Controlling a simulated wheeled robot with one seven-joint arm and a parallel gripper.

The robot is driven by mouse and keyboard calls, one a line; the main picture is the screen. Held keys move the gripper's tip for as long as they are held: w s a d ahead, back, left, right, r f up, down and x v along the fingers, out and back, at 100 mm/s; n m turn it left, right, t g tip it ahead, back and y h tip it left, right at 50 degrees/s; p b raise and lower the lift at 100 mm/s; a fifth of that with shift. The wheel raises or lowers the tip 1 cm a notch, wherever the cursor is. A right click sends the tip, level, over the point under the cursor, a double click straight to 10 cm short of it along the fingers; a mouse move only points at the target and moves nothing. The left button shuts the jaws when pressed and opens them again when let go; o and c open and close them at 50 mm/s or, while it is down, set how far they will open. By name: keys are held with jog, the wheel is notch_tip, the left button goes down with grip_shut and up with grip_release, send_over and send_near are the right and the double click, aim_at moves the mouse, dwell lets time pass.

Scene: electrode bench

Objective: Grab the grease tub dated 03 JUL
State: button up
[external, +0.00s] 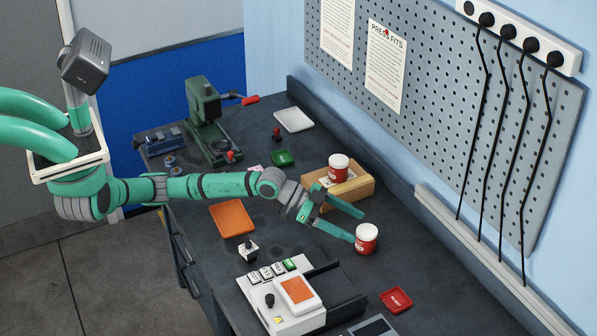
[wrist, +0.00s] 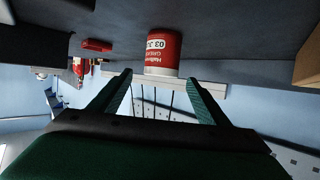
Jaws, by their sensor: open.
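A red and white grease tub (external: 366,239) with a white lid stands upright on the dark bench, just beyond my gripper's fingertips. In the wrist view the same tub (wrist: 162,52) appears upside down, ahead of the gap between the fingers; its label starts with "03", and the month is hard to read.
A red tray (external: 396,300) and a white device with an orange screen (external: 298,291) stand nearer the front. An orange tray (external: 232,218) lies to the left. A pegboard wall (external: 440,100) bounds the bench.

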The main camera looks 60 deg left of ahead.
aim_at(363, 234)
jog(key=shift+s+a+f, duration=0.1)
jog(key=shift+a+f, duration=0.2)
jog(key=shift+f, duration=0.25)
jog(key=shift+d+f, duration=0.15)
jog(key=shift+f, duration=0.15)
jog(key=x, duration=0.5)
jog(key=shift+f+x, duration=0.15)
jog(key=shift+x, duration=1.15)
jog(key=shift+f+x, duration=0.2)
jog(key=shift+x, duration=1.1)
jog(key=c, duration=1.4)
jog(key=shift+r, duration=0.15)
